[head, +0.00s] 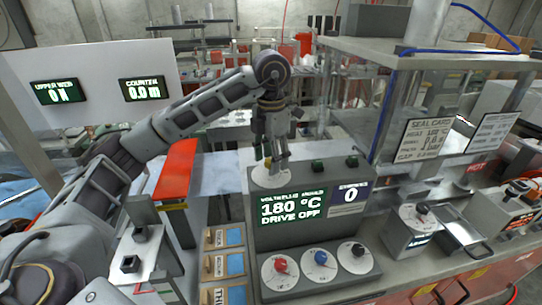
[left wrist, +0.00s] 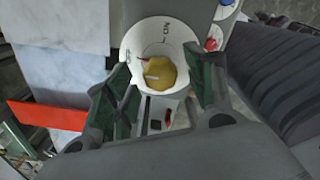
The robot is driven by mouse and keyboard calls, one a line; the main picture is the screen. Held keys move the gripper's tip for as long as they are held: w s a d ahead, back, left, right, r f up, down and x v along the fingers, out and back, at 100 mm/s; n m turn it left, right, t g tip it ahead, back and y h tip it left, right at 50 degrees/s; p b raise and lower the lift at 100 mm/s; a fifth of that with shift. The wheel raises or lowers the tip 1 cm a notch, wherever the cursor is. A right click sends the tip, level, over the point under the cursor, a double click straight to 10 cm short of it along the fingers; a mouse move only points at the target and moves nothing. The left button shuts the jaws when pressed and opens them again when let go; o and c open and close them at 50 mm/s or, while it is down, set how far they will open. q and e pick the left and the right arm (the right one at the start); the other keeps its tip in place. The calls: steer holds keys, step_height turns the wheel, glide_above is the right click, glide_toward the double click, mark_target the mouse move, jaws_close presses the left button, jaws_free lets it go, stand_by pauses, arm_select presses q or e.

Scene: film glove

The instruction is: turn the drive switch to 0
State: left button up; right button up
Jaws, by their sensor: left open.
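A yellow knob (left wrist: 159,74) with a pale pointer line sits on a round white dial (left wrist: 182,40) in the left wrist view. The dial has an ON mark near its top and a small red mark at its left. In the head view the dial (head: 261,181) lies on top of the grey control box (head: 272,235), whose screen (head: 292,207) reads 180 °C and DRIVE OFF. My left gripper (head: 274,163) points down over the dial, open, its fingers on either side of the knob. Contact cannot be told. My right gripper is not in view.
Red, blue and black knobs (head: 320,258) line the box's lower front. Green buttons stand on its top right. A shelf (head: 420,55) with sign cards and another small dial box (head: 408,232) stand to the right. A red plate (head: 177,172) lies to the left.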

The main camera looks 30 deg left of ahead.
arm_select(q)
steer(key=shift+r, duration=0.15)
step_height(320, 180, up, 12)
steer(key=shift+f, duration=0.2)
stand_by(1.6)
stand_by(0.8)
